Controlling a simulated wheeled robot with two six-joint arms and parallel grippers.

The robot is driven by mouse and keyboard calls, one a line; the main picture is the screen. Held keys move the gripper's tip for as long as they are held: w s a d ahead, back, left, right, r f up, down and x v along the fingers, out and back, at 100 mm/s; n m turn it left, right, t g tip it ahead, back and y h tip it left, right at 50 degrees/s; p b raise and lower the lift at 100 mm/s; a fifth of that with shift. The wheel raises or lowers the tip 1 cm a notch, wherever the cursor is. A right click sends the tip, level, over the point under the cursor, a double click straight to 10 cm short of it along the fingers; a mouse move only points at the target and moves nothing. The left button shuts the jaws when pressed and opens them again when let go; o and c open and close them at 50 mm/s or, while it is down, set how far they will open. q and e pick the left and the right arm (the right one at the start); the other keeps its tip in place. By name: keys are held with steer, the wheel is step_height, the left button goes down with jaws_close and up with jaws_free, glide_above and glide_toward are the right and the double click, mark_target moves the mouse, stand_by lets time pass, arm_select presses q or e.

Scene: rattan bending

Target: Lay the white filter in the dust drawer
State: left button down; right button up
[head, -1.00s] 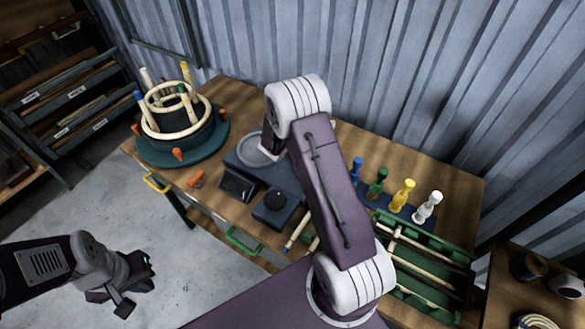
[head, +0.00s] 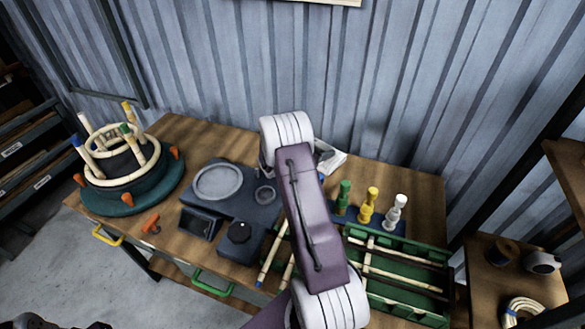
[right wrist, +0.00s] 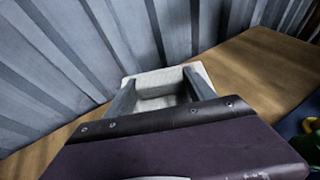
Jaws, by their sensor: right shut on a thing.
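In the right wrist view, my right gripper (right wrist: 160,90) is shut on the white filter (right wrist: 158,78), a pale square piece with raised edges between the two dark fingers. In the head view, part of the white filter (head: 333,157) shows behind my right arm, near the back edge of the bench by the wall. The arm hides the right gripper's fingers there. The bench front has a yellow handle (head: 107,236) and a green handle (head: 211,283). I cannot tell which belongs to the dust drawer. Only a sliver of my left arm shows at the lower left; its gripper is out of view.
A dark machine (head: 218,182) with a round grey plate stands mid-bench. A round green-based jig (head: 120,190) with rings is at the left. Green, yellow and white figures (head: 368,205) and a green rack (head: 395,280) are at the right. An orange clamp (head: 151,222) lies near the front.

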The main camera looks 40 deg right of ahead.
steer(key=w+a+f, duration=0.2)
steer(key=w+a, duration=0.1)
steer(key=shift+w+a+f, duration=0.15)
steer(key=shift+a+f, duration=0.15)
steer(key=shift+f, duration=0.1)
step_height(320, 180, down, 4)
steer(key=shift+f, duration=0.1)
steer(key=shift+f, duration=0.15)
steer(key=o, duration=1.4)
